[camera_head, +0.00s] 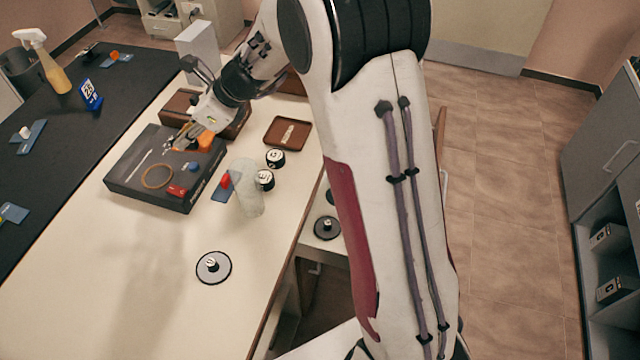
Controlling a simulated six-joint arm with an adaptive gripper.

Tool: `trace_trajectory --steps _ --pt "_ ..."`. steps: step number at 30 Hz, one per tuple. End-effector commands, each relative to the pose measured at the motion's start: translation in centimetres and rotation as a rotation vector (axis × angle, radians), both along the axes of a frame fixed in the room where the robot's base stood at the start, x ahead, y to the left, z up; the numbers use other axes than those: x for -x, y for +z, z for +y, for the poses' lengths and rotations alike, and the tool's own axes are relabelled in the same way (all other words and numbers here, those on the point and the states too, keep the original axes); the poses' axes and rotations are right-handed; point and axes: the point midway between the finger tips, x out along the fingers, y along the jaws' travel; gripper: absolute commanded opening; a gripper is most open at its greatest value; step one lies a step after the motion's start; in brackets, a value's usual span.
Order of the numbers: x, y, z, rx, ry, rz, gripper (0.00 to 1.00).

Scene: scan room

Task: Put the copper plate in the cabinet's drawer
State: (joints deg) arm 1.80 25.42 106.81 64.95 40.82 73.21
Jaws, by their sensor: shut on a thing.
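My gripper (186,137) reaches down from the back over the far part of a flat black box (131,188) on the pale table. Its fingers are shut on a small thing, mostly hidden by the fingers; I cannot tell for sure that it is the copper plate. An orange piece (207,143) shows right beside the fingers. A thin copper-coloured ring (157,177) lies on the box. A grey cabinet (608,140) with a handle and open shelves stands at the far right. I cannot make out an open drawer in it.
Red (177,190) and blue (193,167) pieces lie on the box. The table's front left is clear.

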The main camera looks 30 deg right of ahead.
Motion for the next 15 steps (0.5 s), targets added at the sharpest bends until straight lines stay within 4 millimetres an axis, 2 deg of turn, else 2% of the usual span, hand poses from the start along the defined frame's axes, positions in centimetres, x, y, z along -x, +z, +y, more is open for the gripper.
trace_trajectory --steps 1,9,15 --pt "-0.6 0.1 -1.7 0.0 -0.035 -0.001 0.0" --pt "-2.7 0.0 -9.9 0.001 -0.197 -0.001 0.0" --pt "-3.5 0.0 -16.2 0.0 -0.317 -0.001 0.0"
